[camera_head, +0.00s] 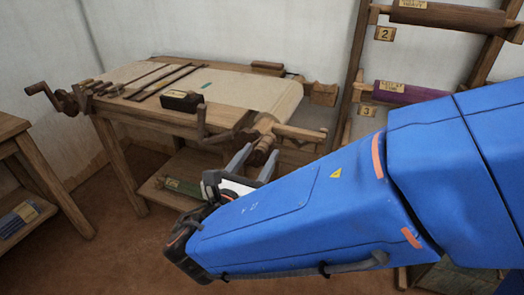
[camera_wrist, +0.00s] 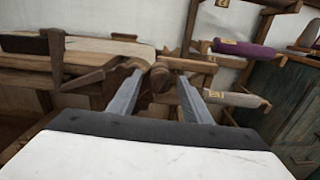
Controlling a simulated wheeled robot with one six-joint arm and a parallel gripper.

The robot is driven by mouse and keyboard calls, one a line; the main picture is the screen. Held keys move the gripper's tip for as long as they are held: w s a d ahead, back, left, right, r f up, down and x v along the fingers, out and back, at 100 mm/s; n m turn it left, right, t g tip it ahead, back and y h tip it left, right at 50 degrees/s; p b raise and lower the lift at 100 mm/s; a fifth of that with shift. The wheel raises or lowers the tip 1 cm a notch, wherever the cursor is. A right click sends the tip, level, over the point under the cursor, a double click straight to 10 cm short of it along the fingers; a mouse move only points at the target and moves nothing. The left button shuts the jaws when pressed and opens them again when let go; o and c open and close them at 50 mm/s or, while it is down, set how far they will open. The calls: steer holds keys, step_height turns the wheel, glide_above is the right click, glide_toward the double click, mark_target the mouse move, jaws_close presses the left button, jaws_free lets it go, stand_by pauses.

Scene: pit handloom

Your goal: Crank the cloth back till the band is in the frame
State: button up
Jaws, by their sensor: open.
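In the head view, pale cloth (camera_head: 250,90) lies over the wooden loom (camera_head: 140,112) and rolls over its right end. Dark bars (camera_head: 160,80) cross the cloth at the left. A small teal mark (camera_head: 207,85) lies on the cloth to their right; I cannot tell if it is the band. A crank (camera_head: 42,92) sticks out at the loom's far left. A wooden crank-like handle (camera_head: 202,124) stands at the near right corner. My gripper (camera_head: 258,154) is open beside the wooden beam end (camera_head: 264,143). In the wrist view, rounded wooden ends (camera_wrist: 159,77) show between its fingers (camera_wrist: 160,90); contact is unclear.
A dark block (camera_head: 181,100) sits on the loom's near edge. A rack (camera_head: 351,70) with numbered rolls, including a purple roll (camera_head: 408,93), stands at the right. A side table (camera_head: 8,126) is at the left. Brown floor (camera_head: 110,240) lies open in front.

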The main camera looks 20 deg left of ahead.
steer(key=shift+w, duration=1.15)
steer(key=shift+d, duration=0.1)
jaws_close()
steer(key=shift+f, duration=0.1)
